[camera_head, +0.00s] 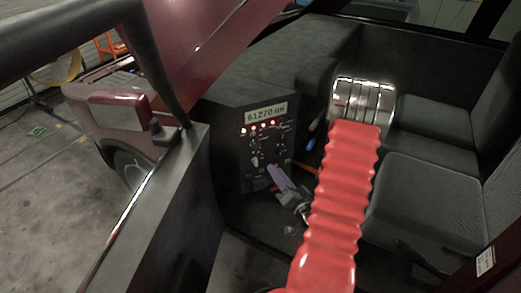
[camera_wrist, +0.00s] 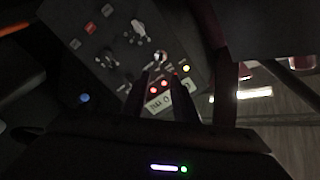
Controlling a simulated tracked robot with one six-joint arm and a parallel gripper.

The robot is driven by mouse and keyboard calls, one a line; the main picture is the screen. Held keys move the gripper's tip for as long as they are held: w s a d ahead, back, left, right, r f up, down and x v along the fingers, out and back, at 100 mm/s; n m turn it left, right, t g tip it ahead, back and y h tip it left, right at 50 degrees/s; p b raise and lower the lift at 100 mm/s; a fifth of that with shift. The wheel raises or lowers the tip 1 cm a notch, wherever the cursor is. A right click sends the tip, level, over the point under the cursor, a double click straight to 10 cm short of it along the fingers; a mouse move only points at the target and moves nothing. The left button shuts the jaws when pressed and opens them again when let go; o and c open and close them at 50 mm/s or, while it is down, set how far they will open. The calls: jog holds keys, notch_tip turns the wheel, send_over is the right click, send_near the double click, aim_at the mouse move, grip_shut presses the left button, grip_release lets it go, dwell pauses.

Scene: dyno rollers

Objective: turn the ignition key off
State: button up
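A dark control panel (camera_head: 258,125) with a lit "61270 mi" display and red lights faces the cab. It carries small knobs and switches. In the wrist view the panel (camera_wrist: 120,70) is turned round, with its display low in the picture. A pale metallic piece (camera_wrist: 140,30) stands out there; I cannot tell whether it is the ignition key. My gripper (camera_wrist: 181,90) shows as dark fingers that are apart, with the display and lights seen between them and nothing held. In the head view my metal wrist and red sleeve are right of the panel, and the fingers cannot be made out.
A purple-grey item (camera_head: 281,178) and small metallic things (camera_head: 292,199) are below the panel. Grey seats (camera_head: 435,195) are on the right. The open door edge (camera_head: 150,215) is at the left, and a dark dashboard (camera_head: 265,75) is above the panel.

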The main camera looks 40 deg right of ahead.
aim_at(255, 145)
jog(key=shift+w, duration=0.1)
jog(key=x, duration=1.3)
jog(key=shift+w+d, duration=0.2)
jog(key=shift+w, duration=0.1)
jog(key=shift+c, duration=0.5)
grip_shut()
jog(key=shift+d, duration=0.1)
